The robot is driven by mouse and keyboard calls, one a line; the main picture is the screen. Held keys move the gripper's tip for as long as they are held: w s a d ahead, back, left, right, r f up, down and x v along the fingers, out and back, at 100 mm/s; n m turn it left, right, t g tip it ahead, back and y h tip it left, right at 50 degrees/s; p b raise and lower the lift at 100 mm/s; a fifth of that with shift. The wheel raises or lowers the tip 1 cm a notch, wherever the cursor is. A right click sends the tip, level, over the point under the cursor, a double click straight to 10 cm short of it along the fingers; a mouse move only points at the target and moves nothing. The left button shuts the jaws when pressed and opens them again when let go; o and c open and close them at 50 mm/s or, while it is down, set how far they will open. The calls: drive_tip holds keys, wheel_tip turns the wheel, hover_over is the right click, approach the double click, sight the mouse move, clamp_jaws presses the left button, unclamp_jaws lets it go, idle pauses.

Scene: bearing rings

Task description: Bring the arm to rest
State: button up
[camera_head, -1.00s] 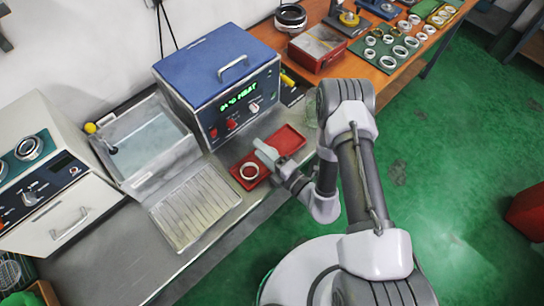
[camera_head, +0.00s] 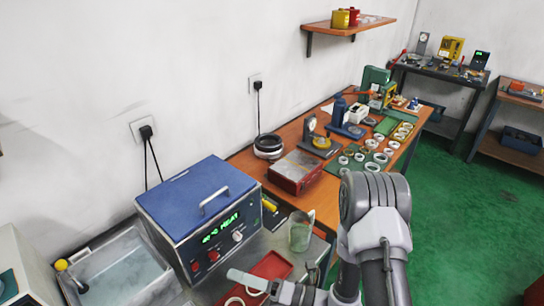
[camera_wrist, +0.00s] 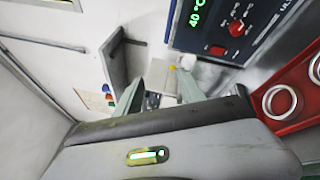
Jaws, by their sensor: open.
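My gripper (camera_head: 247,281) is at the lower middle of the head view, in front of the blue-topped heater box and above a red tray (camera_head: 272,266). In the wrist view the two fingers of my gripper (camera_wrist: 160,78) stand apart with nothing held between them. A pale metal ring (camera_wrist: 280,102) lies in the red tray (camera_wrist: 295,78) at the right of the wrist view, clear of the fingers. My arm rises at the right of the head view, still bent.
The blue-topped heater box (camera_head: 198,205) with a green display stands close behind my gripper. A glass jug (camera_head: 301,231) is right of it, near my arm. A basin (camera_head: 122,272) is at left. The wooden bench (camera_head: 300,130) carries rings and tools. Green floor (camera_head: 470,215) is open at right.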

drive_tip(key=s+d+r+n+g+h+b, duration=0.1)
drive_tip(key=s+r+n+g+h, duration=0.2)
drive_tip(key=s+r+n+g, duration=0.45)
drive_tip(key=s+r+n+g+h+b, duration=0.15)
drive_tip(key=s+n, duration=0.25)
drive_tip(key=n, duration=0.7)
drive_tip(key=d+r+n+t+h+b, duration=0.1)
drive_tip(key=d+n+t+h, duration=0.3)
drive_tip(key=d, duration=0.4)
drive_tip(key=s+d+r+n+t+h+b, duration=0.1)
drive_tip(key=d+r+n+t+h, duration=0.3)
drive_tip(key=d+n+h, duration=0.3)
drive_tip(key=shift+d+r+t+h+b, duration=0.25)
drive_tip(key=shift+d+t+h+b, duration=0.2)
drive_tip(key=shift+d+t, duration=0.45)
drive_tip(key=shift+n, duration=0.25)
